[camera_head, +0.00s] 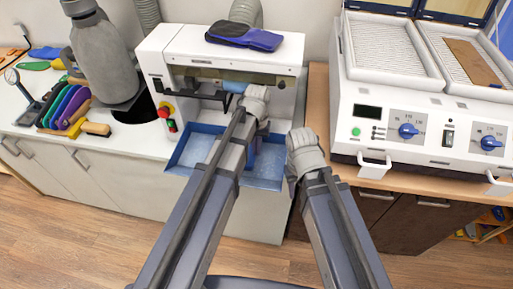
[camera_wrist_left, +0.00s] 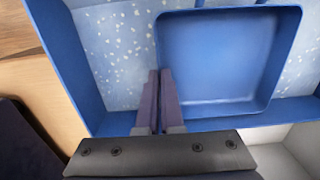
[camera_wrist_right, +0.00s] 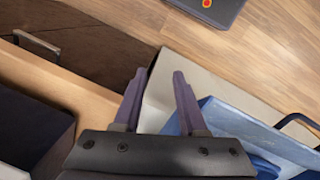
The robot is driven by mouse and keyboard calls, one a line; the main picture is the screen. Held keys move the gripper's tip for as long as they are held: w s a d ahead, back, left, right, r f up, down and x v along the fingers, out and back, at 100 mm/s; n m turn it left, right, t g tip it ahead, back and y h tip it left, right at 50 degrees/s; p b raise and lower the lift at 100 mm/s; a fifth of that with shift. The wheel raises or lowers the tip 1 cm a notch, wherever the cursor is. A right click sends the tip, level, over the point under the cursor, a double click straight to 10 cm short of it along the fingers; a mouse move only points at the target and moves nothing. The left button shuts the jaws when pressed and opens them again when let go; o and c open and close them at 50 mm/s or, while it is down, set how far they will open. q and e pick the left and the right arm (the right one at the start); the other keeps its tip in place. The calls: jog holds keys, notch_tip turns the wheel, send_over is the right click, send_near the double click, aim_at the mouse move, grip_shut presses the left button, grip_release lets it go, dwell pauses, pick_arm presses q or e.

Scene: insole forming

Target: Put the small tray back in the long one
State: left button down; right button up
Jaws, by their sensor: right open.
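The long blue tray (camera_head: 192,152) with a pale speckled floor sits at the front of the white machine. In the left wrist view its rim (camera_wrist_left: 62,70) runs along the left. The small plain blue tray (camera_wrist_left: 220,55) is inside the long tray's outline, with speckled floor on both sides. In the head view my left arm hides most of it. My left gripper (camera_wrist_left: 160,72) has its fingers close together on the small tray's side wall near a corner. My right gripper (camera_wrist_right: 155,72) is open and empty, beside the long tray's right end; its hand shows in the head view (camera_head: 304,150).
The white machine (camera_head: 160,60) stands close behind the trays, with dark blue pieces (camera_head: 245,37) on top. A white heater unit (camera_head: 400,110) on a wooden counter (camera_head: 322,100) is to the right. Coloured insoles (camera_head: 65,108) and a grey funnel (camera_head: 103,60) are at left.

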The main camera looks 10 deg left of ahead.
pick_arm(q)
jog(key=shift+f, duration=0.2)
jog(key=c, duration=1)
grip_release()
notch_tip(320, 180, up, 8)
jog(key=p, duration=0.7)
jog(key=shift+w+f, duration=0.1)
jog(key=shift+w, duration=0.05)
